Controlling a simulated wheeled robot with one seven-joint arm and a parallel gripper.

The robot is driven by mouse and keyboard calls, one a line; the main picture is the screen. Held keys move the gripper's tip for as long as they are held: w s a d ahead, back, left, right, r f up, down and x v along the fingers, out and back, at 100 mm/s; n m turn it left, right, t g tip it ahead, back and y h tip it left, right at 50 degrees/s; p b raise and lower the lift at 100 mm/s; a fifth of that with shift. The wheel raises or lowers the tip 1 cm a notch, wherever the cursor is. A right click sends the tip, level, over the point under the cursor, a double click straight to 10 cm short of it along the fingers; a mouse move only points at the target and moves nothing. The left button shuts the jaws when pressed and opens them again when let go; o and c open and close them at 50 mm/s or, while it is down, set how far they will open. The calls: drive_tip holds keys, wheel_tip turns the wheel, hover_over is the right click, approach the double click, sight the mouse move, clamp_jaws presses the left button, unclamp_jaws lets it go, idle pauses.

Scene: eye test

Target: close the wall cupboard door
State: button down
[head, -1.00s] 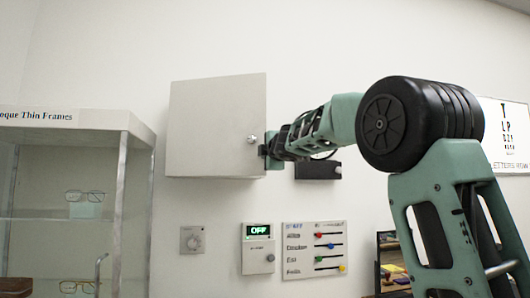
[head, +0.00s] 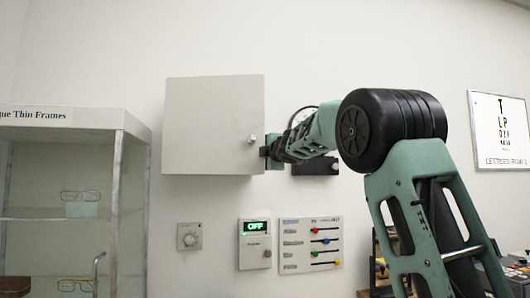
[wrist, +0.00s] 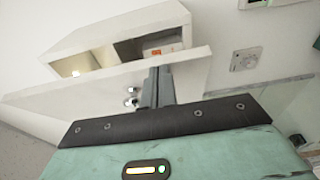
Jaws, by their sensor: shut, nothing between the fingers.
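The wall cupboard's white door (head: 205,125) faces me in the head view, with a round knob (head: 251,139) near its right edge. In the wrist view the door (wrist: 60,98) stands partly open, with a gap to the cupboard body (wrist: 125,30) and the inside showing. The knob (wrist: 130,97) sits on its outer face. My gripper (head: 267,152) is at the door's right edge, below knob height. In the wrist view my shut, empty gripper (wrist: 158,76) overlaps the door beside the knob. Whether the fingers touch the door, I cannot tell.
Inside the cupboard is a white and orange box (wrist: 162,48). A glass display case (head: 75,118) stands at left. Below the door are a dial (head: 190,236), an "OFF" panel (head: 255,245) and a slider panel (head: 311,245). An eye chart (head: 500,130) hangs at right.

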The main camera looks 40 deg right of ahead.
drive_tip(key=w+d+p, duration=0.4)
drive_tip(key=w+d, duration=0.1)
drive_tip(key=shift+w, duration=0.4)
idle(0.6)
